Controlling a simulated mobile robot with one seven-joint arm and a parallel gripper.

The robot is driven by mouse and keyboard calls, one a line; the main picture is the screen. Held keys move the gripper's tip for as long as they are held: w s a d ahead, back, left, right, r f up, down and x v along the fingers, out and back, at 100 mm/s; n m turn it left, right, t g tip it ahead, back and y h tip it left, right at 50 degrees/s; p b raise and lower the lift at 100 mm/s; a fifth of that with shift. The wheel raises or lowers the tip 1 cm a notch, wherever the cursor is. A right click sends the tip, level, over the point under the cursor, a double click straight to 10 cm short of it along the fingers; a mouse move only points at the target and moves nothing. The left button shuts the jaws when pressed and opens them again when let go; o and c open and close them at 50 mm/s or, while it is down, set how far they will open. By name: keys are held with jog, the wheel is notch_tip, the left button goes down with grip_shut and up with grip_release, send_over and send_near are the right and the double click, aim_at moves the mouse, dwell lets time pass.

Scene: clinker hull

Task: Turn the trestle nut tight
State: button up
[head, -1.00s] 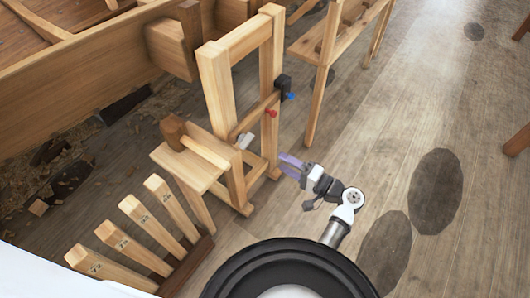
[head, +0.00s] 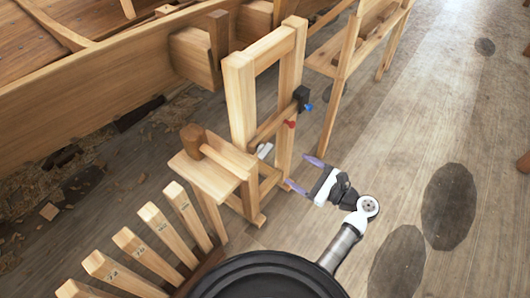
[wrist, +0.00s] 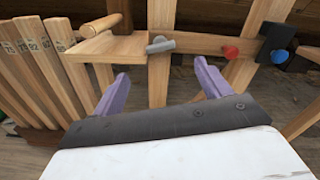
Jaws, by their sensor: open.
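The wooden trestle (head: 240,95) is an upright frame with a crossbar. It also shows in the wrist view (wrist: 158,85). A grey bar-shaped piece, which looks like the nut, sits on the crossbar in the head view (head: 265,150) and the wrist view (wrist: 160,44). A red knob (wrist: 231,52) and a blue knob (wrist: 279,56) on a black block (wrist: 275,42) are farther right. My gripper (head: 303,173) is open and empty, with purple fingers. It is in front of the trestle, apart from it. In the wrist view my gripper (wrist: 162,75) has the grey piece beyond its fingers.
A small wooden shelf (head: 205,172) with a mallet-like piece (head: 193,138) juts out left of the trestle. Several numbered wooden stakes (head: 160,222) stand at lower left. The hull (head: 90,85) is behind, a bench (head: 352,55) behind right. Floor to the right is clear.

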aim_at(268, 153)
jog(key=p+x, duration=0.1)
jog(key=x, duration=1.1)
jog(key=shift+s, duration=0.1)
jog(key=c, duration=1)
